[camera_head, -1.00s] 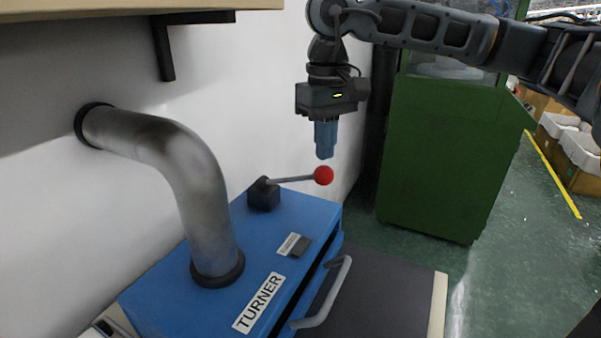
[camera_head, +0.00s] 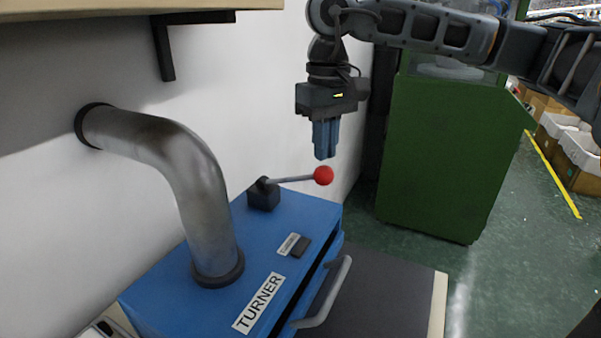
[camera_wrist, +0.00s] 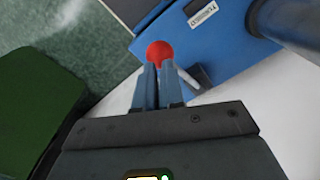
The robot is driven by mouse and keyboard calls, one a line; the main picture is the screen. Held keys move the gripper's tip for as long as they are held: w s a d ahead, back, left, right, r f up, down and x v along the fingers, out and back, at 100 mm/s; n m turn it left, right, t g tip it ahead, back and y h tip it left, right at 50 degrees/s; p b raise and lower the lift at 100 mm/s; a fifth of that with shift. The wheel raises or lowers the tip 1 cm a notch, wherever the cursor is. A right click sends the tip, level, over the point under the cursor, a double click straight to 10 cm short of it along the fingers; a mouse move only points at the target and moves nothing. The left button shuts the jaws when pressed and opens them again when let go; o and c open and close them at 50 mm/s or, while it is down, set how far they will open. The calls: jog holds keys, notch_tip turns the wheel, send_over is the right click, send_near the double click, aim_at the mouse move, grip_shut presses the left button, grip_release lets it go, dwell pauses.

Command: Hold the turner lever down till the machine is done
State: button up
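The turner lever is a grey rod with a red ball knob (camera_head: 323,175), pivoting on a black block (camera_head: 263,195) on top of the blue turner machine (camera_head: 190,285). The rod points right, nearly level with a slight upward tilt. My gripper (camera_head: 325,156) points down just above the knob in the head view, and a small gap seems to show between the knob and the fingertips. In the wrist view the knob (camera_wrist: 159,52) appears just beyond the fingertips (camera_wrist: 159,66). The fingers are slightly apart with nothing between them.
A thick metal pipe (camera_head: 180,165) runs from the wall into the machine's top. A grey handle (camera_head: 330,295) sticks out at its front. A green cabinet (camera_head: 440,150) stands behind to the right. A shelf (camera_head: 100,10) overhangs at upper left.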

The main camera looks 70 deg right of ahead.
jog(key=shift+o, duration=1.2)
jog(key=shift+f+b, duration=0.2)
jog(key=shift+b, duration=0.1)
jog(key=shift+f+b, duration=0.35)
jog(key=shift+b, duration=0.1)
